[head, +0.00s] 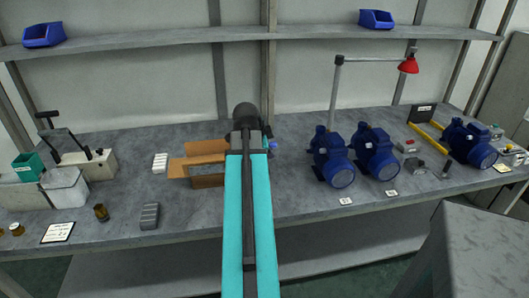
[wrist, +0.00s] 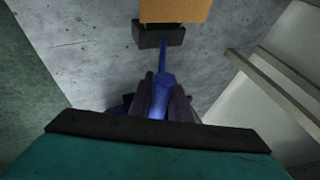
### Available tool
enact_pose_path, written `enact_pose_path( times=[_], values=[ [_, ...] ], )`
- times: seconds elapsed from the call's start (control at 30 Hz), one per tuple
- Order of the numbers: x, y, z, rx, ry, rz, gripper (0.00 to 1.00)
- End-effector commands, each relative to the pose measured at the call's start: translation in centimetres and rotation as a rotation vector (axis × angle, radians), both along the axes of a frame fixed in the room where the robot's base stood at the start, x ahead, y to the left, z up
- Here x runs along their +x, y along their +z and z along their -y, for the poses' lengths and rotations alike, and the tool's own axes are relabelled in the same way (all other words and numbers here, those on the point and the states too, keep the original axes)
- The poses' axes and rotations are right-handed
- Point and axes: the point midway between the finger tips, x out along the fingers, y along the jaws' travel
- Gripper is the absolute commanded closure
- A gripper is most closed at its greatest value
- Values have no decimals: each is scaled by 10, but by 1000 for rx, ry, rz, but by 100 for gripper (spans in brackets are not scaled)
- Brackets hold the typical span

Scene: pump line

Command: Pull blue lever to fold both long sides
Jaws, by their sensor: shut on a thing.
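The blue lever (wrist: 163,70) runs down from a dark block (wrist: 158,35) in the wrist view. My gripper (wrist: 160,100) is shut on the lever, its dark fingers on either side of it. In the head view my arm hides the gripper and most of the lever; a small blue tip (head: 273,145) shows just right of the arm. The cardboard box (head: 205,181) stands left of my arm with brown flaps spread at its top and left. Its right part is hidden behind the arm. An orange-brown piece of it (wrist: 176,10) shows at the top of the wrist view.
A white stack (head: 160,163) and a grey block (head: 150,216) lie left of the box. A shelf (head: 200,44) runs above.

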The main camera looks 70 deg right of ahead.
Motion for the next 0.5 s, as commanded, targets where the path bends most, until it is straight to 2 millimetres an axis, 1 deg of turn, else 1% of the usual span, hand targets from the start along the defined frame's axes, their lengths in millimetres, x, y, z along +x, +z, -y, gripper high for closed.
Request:
enact_pose_path(
  times=[0.03, 0.47, 0.5],
  values=[
    [-10, 1, 5, -8, -13, -16, 100],
    [-10, 1, 5, -9, -14, -17, 100],
    [-10, 1, 5, -9, -14, -17, 82]
  ],
)
